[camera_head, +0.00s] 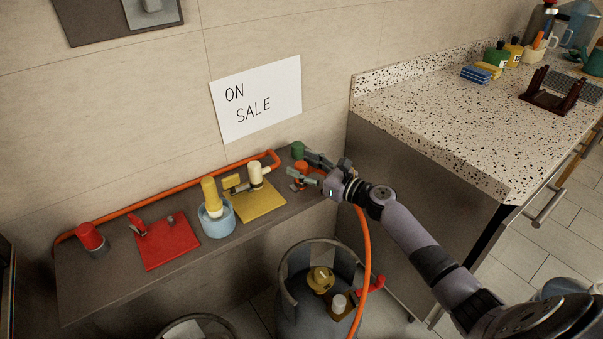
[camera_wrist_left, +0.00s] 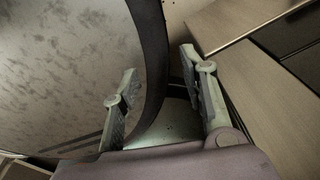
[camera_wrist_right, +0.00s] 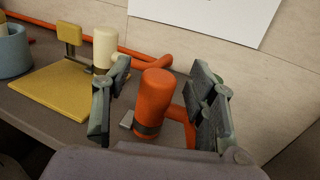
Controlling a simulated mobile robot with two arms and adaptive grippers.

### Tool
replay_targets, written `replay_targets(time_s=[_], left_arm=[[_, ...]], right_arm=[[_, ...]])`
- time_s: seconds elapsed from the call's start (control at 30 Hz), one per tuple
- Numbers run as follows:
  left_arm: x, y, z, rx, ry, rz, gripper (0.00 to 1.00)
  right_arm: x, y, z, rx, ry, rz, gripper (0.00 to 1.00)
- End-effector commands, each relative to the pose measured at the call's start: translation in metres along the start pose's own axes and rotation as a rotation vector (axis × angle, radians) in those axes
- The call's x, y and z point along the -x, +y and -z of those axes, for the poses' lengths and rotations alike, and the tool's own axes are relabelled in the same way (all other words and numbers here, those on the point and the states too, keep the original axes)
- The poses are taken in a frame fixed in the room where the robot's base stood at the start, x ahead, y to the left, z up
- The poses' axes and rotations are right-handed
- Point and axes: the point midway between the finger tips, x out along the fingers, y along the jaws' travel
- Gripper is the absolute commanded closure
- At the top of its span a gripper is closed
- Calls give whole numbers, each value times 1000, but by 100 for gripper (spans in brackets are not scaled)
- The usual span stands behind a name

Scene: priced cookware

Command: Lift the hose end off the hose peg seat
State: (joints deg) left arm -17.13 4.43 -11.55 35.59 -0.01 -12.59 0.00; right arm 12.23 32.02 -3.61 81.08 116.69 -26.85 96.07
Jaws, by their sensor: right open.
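The orange hose end (camera_wrist_right: 153,98) is an upright, round-topped cylinder in the right wrist view. Its lower part sits at a dark grey collar (camera_wrist_right: 147,128), which looks like the peg seat, on the grey shelf. In the head view the hose end (camera_head: 301,166) is partly covered by my right gripper (camera_head: 309,167). In the right wrist view the right gripper (camera_wrist_right: 161,72) is open, with one finger on each side of the hose end and visible gaps. My left gripper (camera_wrist_left: 159,65) is open and shows only in the left wrist view, with a dark curved edge between its fingers.
Near the hose end stand a green cylinder (camera_head: 298,149), a cream-topped piece (camera_head: 256,172) and a yellow mat (camera_head: 262,203). An orange hose (camera_head: 365,245) hangs by a gas cylinder (camera_head: 300,312). A speckled counter (camera_head: 430,120) rises to the right.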

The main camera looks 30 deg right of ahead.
Motion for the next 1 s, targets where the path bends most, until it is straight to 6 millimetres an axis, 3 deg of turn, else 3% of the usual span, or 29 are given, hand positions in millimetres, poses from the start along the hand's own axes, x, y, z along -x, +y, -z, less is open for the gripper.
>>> replay_targets(time_s=[0.33, 1.0], left_arm=[[0, -3, -2, -1, -3, 3, 60], [0, -3, -2, 1, -4, 4, 60]], right_arm=[[-8, 0, 0, 0, 1, 0, 49], [-8, 0, 0, 0, 1, 0, 94]])
